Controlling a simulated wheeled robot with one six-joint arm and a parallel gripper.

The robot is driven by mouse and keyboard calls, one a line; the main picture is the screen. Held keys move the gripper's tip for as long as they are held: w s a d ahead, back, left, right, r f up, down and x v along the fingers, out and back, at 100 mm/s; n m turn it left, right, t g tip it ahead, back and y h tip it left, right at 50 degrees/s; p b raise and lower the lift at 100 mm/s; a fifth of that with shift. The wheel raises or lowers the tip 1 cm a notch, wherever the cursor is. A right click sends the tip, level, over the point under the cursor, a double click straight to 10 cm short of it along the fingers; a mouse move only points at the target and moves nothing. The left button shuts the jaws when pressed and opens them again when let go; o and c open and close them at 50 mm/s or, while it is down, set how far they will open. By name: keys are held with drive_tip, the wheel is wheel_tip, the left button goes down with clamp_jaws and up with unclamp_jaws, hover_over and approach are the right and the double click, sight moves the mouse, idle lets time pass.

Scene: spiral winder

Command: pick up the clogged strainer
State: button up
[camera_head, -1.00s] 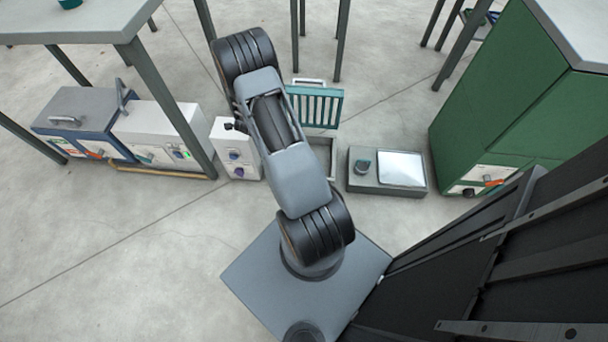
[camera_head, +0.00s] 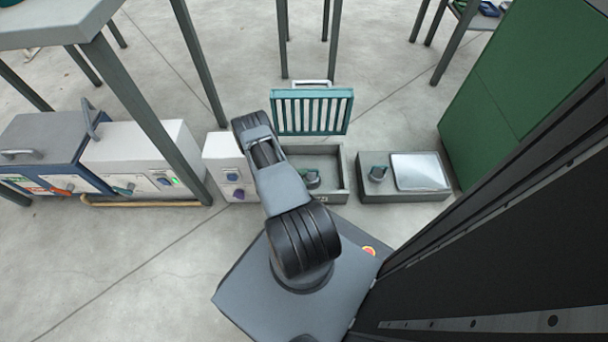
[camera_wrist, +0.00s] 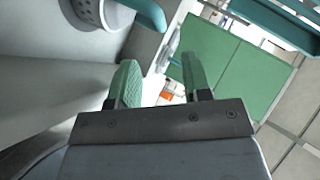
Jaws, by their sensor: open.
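A round grey strainer with a teal handle (camera_head: 311,178) sits inside the open grey box (camera_head: 345,172), partly hidden by my arm. In the wrist view a perforated strainer (camera_wrist: 92,10) with a teal handle shows at the upper left, cut by the frame edge. My gripper (camera_wrist: 160,78) is open and empty, with its green fingers apart from the strainer and pale box wall beside it. In the head view the gripper is hidden behind my arm.
A teal slatted lid (camera_head: 312,112) stands raised behind the open box. A low grey unit (camera_head: 372,192) with a shiny tray (camera_head: 420,172) is to its right. A white control box (camera_head: 228,160) is to its left. A green cabinet (camera_head: 500,100) and table legs stand around.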

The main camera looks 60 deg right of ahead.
drive_tip(key=d+f, duration=0.1)
drive_tip(key=d, duration=0.1)
drive_tip(key=b, duration=0.4)
hover_over(313, 178)
drive_tip(key=shift+a+f, duration=0.1)
drive_tip(key=shift+f, duration=0.8)
clamp_jaws()
